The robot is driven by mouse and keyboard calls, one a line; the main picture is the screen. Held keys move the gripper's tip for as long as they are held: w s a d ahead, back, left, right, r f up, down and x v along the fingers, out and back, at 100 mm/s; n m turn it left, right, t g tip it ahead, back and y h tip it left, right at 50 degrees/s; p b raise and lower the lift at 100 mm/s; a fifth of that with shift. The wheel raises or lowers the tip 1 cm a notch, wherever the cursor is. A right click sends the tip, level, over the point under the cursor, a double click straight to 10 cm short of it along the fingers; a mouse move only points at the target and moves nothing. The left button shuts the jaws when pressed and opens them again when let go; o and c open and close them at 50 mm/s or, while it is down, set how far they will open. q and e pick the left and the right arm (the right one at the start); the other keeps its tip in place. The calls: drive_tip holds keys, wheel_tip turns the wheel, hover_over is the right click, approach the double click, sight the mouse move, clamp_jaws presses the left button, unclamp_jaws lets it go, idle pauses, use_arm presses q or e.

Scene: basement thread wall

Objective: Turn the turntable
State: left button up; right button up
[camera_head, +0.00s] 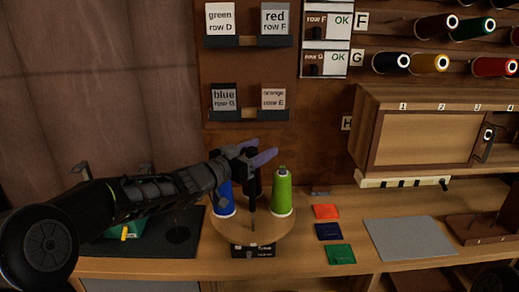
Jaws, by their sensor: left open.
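The turntable (271,231) is a round wooden disc on a dark base (258,251) on the bench. A blue thread spool (226,207) stands on its left side, partly hidden by my arm. A green thread spool (282,194) stands upright on its right side. My left gripper (257,158) is over the turntable, between the two spools, with its pale purple fingers apart and nothing seen between them. A dark upright post (252,190) shows below the gripper; I cannot tell whether they touch. My right gripper is not in view.
Orange (325,211), navy (328,231) and green (341,254) squares lie right of the turntable, beside a grey mat (410,239). A wooden cabinet (425,138) stands behind. Label cards (220,18) and a thread rack (440,45) are on the wall. A dark mat (177,237) lies left.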

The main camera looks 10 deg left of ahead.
use_arm(q)
drive_tip(key=shift+c, duration=0.2)
clamp_jaws()
idle(0.4)
idle(0.8)
